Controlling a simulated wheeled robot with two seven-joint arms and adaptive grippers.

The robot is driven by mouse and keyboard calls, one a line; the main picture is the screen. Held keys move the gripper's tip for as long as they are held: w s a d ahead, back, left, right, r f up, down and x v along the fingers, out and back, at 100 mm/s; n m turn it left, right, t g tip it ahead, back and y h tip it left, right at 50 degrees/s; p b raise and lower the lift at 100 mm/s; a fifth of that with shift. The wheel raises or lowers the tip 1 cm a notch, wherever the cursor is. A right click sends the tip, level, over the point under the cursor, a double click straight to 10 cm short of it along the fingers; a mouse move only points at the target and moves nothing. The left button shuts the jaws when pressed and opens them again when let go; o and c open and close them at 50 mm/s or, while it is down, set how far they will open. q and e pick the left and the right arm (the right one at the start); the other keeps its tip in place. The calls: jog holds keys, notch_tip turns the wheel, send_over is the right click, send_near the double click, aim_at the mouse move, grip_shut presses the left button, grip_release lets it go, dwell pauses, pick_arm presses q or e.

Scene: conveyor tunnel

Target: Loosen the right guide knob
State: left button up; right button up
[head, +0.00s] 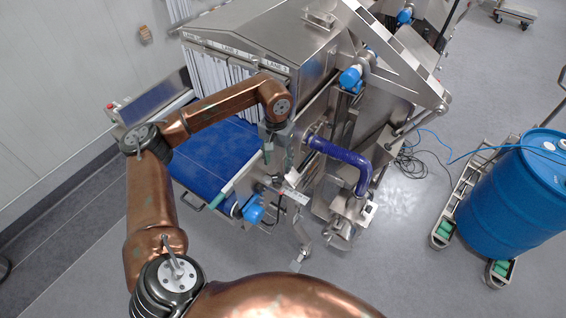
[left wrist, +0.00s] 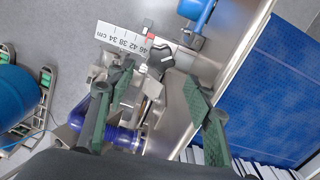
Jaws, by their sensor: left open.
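My left gripper (head: 278,165) points down beside the lane machine, over the near end of the guide hardware. In the left wrist view the left gripper (left wrist: 158,78) is open, its two green-padded fingers well apart. A dark knob-like part (left wrist: 160,58), likely the guide knob, shows just beyond and between the fingertips, beside a ruler scale (left wrist: 123,38) marked in cm. No finger visibly touches it. The ruler scale also shows in the head view (head: 296,196); the knob is too small to make out there. My right gripper is in neither view.
The blue belt (head: 217,155) lies left of the gripper, under white strip curtains (head: 208,75). A purple-blue bent pipe (head: 345,155) and steel frame stand close on the right. A blue motor (head: 253,209) sits below. A blue drum (head: 515,195) stands far right.

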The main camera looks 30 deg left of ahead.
aim_at(278, 177)
pick_arm(q)
jog(key=shift+a+f, duration=0.15)
jog(key=shift+f, duration=0.05)
notch_tip(278, 177, down, 6)
jog(key=shift+p, duration=0.85)
jog(key=shift+f, duration=0.5)
jog(key=c, duration=1.2)
